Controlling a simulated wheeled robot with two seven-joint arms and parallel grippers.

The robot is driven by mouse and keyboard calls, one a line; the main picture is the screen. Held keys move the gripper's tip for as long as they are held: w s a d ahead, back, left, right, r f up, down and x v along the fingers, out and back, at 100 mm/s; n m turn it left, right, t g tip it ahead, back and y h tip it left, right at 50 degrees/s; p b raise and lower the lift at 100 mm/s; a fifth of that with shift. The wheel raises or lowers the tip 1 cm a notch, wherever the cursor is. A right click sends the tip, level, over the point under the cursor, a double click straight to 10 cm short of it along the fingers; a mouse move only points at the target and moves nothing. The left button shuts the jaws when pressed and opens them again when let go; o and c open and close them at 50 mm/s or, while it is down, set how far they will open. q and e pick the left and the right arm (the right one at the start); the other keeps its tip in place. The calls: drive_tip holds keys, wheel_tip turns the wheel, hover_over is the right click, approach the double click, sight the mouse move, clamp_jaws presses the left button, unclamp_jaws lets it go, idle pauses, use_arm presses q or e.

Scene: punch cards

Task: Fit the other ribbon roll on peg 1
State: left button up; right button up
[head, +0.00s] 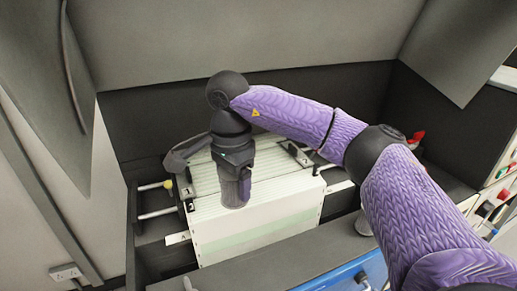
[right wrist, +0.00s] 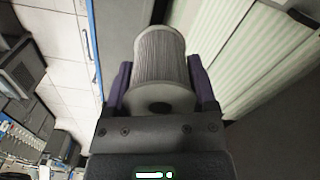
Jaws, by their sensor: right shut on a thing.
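My right gripper (head: 240,182) is shut on a grey ribbon roll (right wrist: 160,62). In the right wrist view the roll lies between the purple fingers, with the dark hole of its end facing the camera. In the head view the roll (head: 234,197) shows below the fingers, in front of the upper part of the pale box. I cannot read which peg is 1. My left gripper is not in view.
The white ribbed block (head: 265,163) with the pale box front (head: 250,235) sits in a dark recess. Dark brackets (head: 301,155) stand at its side. Grey panels (head: 240,40) close off the back. A blue panel (head: 345,274) and a red item (head: 416,137) are to the right.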

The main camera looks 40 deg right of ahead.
drive_tip(key=a+p, duration=0.5)
drive_tip(key=a, duration=0.1)
drive_tip(key=p, duration=0.4)
hover_over(185, 278)
wheel_tip(185, 278, down, 2)
wheel_tip(185, 278, down, 5)
drive_tip(key=b, duration=0.3)
drive_tip(key=shift+r, duration=0.1)
drive_tip(key=shift+f, duration=0.2)
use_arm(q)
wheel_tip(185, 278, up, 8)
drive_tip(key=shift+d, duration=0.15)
use_arm(e)
drive_tip(key=shift+r, duration=0.1)
use_arm(q)
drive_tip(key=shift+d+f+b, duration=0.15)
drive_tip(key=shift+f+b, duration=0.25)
drive_tip(key=shift+b, duration=0.1)
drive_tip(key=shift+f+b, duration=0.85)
use_arm(e)
drive_tip(key=shift+f, duration=0.9)
use_arm(q)
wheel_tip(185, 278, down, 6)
drive_tip(key=b, duration=0.6)
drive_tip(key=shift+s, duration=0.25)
use_arm(e)
drive_tip(key=shift+f, duration=3.25)
